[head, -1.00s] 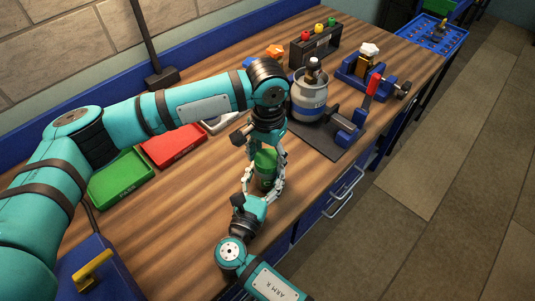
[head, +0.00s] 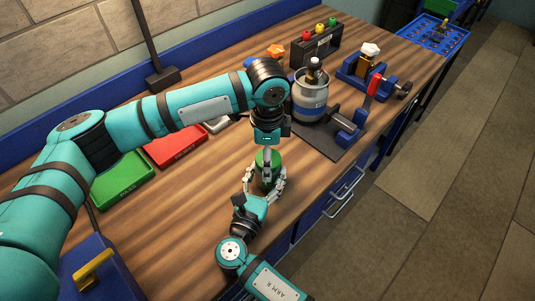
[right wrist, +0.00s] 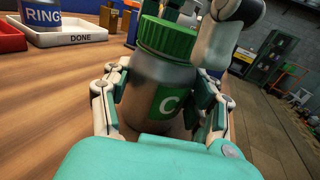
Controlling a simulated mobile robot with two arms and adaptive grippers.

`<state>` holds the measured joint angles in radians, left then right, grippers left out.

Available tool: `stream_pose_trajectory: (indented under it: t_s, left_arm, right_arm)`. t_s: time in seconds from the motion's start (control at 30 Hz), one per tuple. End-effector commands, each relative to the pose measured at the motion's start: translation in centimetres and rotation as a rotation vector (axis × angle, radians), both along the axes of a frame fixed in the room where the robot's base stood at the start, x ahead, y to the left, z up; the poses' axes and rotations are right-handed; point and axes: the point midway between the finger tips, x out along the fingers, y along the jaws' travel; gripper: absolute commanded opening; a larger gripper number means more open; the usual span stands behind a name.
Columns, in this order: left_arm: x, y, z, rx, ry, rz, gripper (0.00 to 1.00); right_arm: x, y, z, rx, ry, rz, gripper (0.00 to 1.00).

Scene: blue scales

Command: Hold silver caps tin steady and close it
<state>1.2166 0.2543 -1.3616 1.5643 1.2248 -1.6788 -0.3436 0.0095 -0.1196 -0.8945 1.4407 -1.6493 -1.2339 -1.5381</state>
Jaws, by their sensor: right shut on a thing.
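The silver tin (right wrist: 158,85) has a green ribbed lid (right wrist: 167,36) and a green label with a white C. It stands upright on the wooden bench, with the lid on its top. In the head view its green lid (head: 262,158) shows between the two arms. My right gripper (head: 265,186) is shut around the tin's body from the near side; its fingers flank the tin in the right wrist view. My left gripper (head: 267,150) points down from above at the lid. One finger shows beside the lid; whether it grips is unclear.
Green (head: 122,181) and red (head: 176,146) trays lie to the left. A steel canister (head: 310,98) on a dark mat and a blue vise (head: 364,72) stand behind right.

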Motion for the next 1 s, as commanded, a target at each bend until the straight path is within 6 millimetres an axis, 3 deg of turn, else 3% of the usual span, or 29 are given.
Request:
stream_pose_trajectory:
  t_s: [0.23, 0.7, 1.0]
  left_arm:
    - [0.0, -0.1, 1.0, -0.002, -0.001, 0.000, 0.85]
    - [0.0, -0.1, 10.0, -0.001, -0.002, -0.001, 0.85]
    - [0.0, 0.0, 12.0, 0.000, 0.000, 0.000, 0.85]
  right_arm:
    - [0.0, 0.1, 0.0, 0.000, 0.000, 0.002, 0.00]
    - [0.0, 0.1, 0.0, 0.000, 0.001, 0.002, 0.00]
    - [0.0, 0.1, 0.0, 0.000, 0.001, 0.002, 0.00]
